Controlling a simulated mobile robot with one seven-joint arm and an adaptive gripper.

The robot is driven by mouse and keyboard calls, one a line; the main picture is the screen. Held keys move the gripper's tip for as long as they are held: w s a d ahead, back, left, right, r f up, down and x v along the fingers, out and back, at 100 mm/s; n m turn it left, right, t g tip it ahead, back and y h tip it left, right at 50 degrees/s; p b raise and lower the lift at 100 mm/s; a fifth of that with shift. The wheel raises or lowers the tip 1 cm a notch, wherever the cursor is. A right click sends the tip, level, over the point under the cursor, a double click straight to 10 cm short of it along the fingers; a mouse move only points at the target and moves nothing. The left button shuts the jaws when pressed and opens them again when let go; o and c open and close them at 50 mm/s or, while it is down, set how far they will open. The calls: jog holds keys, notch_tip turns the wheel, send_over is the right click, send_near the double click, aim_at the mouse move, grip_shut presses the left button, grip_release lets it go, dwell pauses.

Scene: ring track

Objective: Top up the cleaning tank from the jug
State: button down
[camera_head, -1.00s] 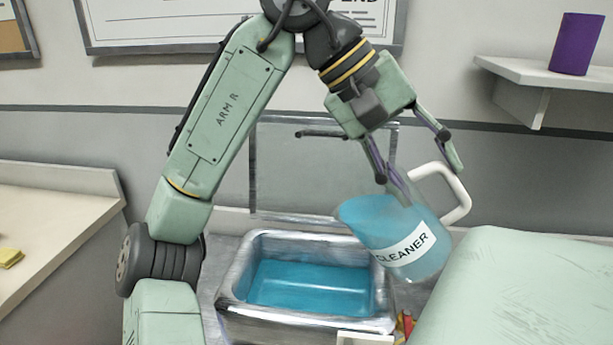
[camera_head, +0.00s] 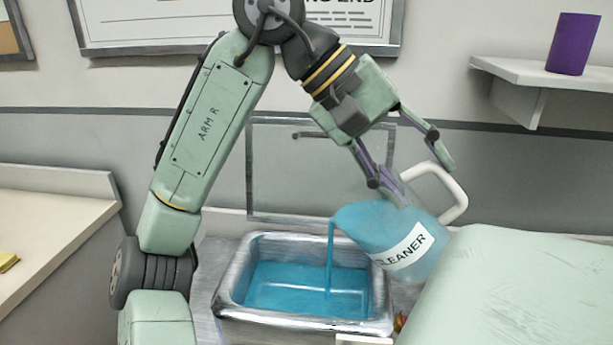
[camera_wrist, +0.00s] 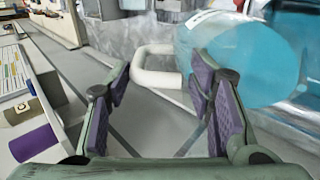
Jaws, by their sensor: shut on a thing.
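The clear jug (camera_head: 385,228), labelled CLEANER, holds blue liquid and is tilted left, its lip above the tank. A thin blue stream (camera_head: 330,262) falls from the lip into the cleaning tank (camera_head: 290,323). The metal tank holds blue liquid (camera_head: 275,285) below its rim. My gripper (camera_head: 418,178) is shut on the jug at its white handle (camera_head: 455,190), with a finger on each side. In the wrist view, the handle (camera_wrist: 146,72) lies beyond the purple finger pads, and the jug (camera_wrist: 255,60) is at the upper right. The exact contact is unclear.
A clear framed panel (camera_head: 290,175) stands upright behind the tank. A purple cup (camera_head: 573,44) stands on a wall shelf (camera_head: 510,68) at the upper right. A pale counter (camera_head: 55,220) with a yellow item (camera_head: 8,262) is at the left.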

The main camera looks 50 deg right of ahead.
jog(key=shift+w+a+g+h, duration=0.3)
jog(key=shift+w+g, duration=0.35)
jog(key=shift+g, duration=0.05)
dwell(2.4)
